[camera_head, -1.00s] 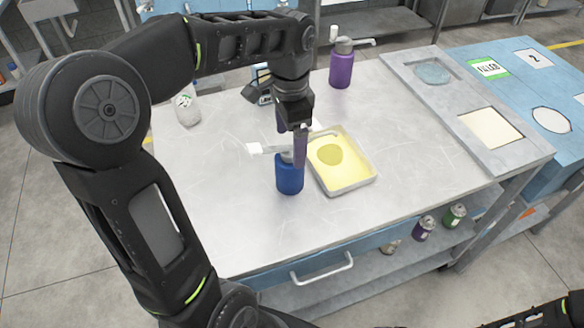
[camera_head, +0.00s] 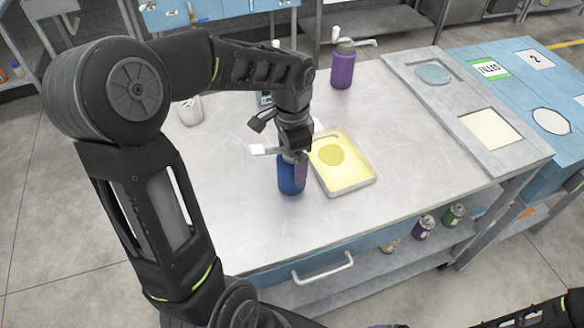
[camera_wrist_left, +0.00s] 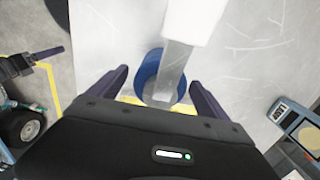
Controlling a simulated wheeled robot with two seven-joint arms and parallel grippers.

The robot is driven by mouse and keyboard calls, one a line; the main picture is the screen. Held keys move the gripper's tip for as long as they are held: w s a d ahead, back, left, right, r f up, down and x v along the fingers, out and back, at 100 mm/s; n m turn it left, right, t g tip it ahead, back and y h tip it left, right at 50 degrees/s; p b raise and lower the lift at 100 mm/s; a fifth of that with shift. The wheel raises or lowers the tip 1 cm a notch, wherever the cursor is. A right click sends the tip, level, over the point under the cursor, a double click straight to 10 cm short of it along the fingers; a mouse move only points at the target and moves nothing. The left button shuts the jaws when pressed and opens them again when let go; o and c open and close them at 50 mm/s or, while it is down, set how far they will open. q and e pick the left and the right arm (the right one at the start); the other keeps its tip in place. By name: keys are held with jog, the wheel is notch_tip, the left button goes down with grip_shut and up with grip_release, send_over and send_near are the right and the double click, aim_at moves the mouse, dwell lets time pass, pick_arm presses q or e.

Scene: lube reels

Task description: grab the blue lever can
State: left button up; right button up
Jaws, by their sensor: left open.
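The blue lever can (camera_head: 286,181) stands upright on the metal table, left of the yellow tray. Its pale lever points to the left near the top. My left gripper (camera_head: 296,170) is lowered over the can, with a purple finger in front of its right side; the other finger is hidden in the head view. In the left wrist view the can (camera_wrist_left: 149,72) lies between the two open fingers of my left gripper (camera_wrist_left: 158,84), with a visible gap on each side. The lever covers part of the can there. My right gripper is not in view.
The yellow-filled tray (camera_head: 345,186) is close to the can's right. A purple lever can (camera_head: 342,70) stands at the back. A white container (camera_head: 190,109) stands at the back left, partly behind my arm. The table's front right is clear.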

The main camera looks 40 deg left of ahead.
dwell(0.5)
pick_arm(q)
grip_shut()
notch_tip(320, 180, up, 10)
jog(key=shift+r+b, duration=0.1)
jog(key=shift+b, duration=0.5)
dwell(0.7)
dwell(0.5)
